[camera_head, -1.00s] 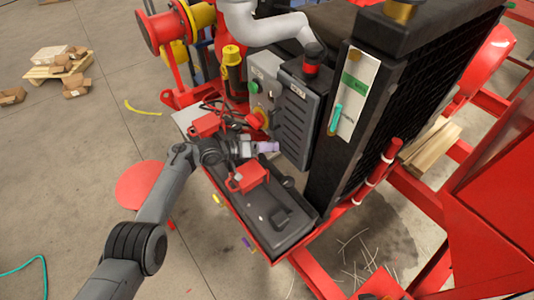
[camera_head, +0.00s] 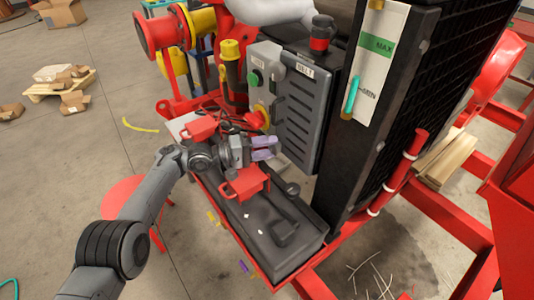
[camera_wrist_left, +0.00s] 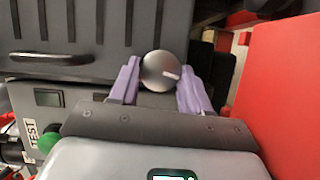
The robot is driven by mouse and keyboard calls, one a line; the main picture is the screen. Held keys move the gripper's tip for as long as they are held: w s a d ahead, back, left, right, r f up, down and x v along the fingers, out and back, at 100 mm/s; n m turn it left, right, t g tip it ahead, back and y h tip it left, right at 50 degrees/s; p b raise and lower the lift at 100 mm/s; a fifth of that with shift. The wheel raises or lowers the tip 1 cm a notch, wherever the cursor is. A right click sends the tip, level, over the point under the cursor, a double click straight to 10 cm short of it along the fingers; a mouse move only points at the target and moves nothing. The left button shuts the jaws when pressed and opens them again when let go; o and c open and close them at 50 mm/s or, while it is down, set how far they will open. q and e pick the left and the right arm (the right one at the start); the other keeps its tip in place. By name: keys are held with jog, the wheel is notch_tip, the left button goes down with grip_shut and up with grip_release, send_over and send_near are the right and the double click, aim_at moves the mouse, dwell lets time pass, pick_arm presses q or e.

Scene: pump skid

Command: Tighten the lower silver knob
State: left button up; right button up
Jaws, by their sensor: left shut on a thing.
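A round silver knob (camera_wrist_left: 163,70) with a pale mark on its face sits between the two purple fingers of my left gripper in the left wrist view. My left gripper (camera_head: 264,148) is shut on this knob, one finger on each side. In the head view the gripper reaches toward the lower part of the grey slotted belt guard (camera_head: 298,120), and I cannot make out the knob there. No second silver knob shows clearly, so I cannot tell from the pictures which one is held. My right gripper is not in view.
A grey control box (camera_head: 263,82) with a green button stands behind the gripper. A tall black radiator (camera_head: 395,100) with a sight gauge (camera_head: 378,60) stands to the right.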

pick_arm(q)
jog(key=shift+n, duration=0.3)
jog(key=o, duration=1.1)
jog(key=shift+c, duration=0.2)
jog(key=p+v, duration=0.5)
jog(key=v, duration=0.5)
jog(key=shift+s+a+f, duration=0.15)
jog(key=shift+a+f, duration=0.05)
jog(key=shift+a, duration=0.2)
